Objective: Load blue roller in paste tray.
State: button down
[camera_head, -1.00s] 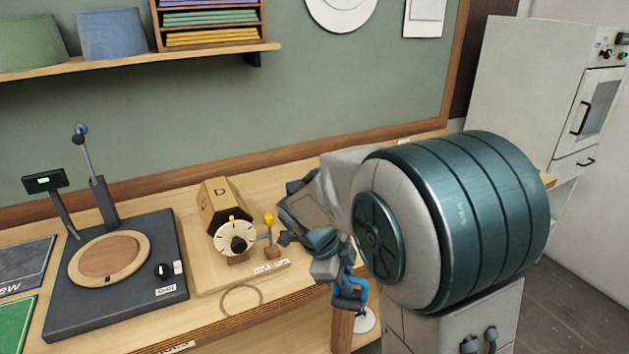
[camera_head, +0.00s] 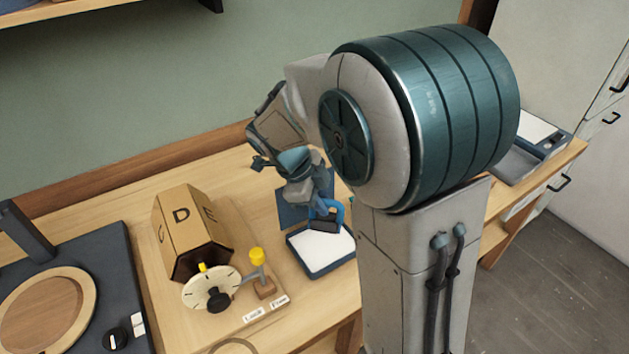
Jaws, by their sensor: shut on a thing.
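My gripper (camera_head: 312,194) points down and is shut on the blue roller. The roller's blue handle (camera_head: 337,209) shows beside the jaws, and its dark roller head (camera_head: 324,225) hangs below them. Directly under the head in the picture is a shallow, dark blue-edged tray (camera_head: 299,255) with a white surface and a raised blue lid or back panel (camera_head: 290,209). The head overlaps the tray's far part. I cannot tell whether it touches the white surface.
A wooden box with letters (camera_head: 188,228), a white dial (camera_head: 211,288) and a yellow-topped post (camera_head: 257,258) stand left of the tray. Another tray (camera_head: 513,165) with a white part lies at the bench's right end. A dark device (camera_head: 90,290) stands at the left.

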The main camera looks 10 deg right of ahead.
aim_at(320, 217)
jog(key=shift+s+f+b, duration=0.1)
jog(key=shift+f+b, duration=0.45)
jog(key=shift+f, duration=0.3)
jog(key=shift+f+b, duration=1.05)
jog(key=shift+f, duration=1.05)
jog(key=shift+f+b, duration=0.5)
jog(key=shift+b, duration=0.35)
dwell(0.5)
jog(key=shift+r, duration=0.1)
jog(key=shift+r+p, duration=1.8)
jog(key=shift+r, duration=1.7)
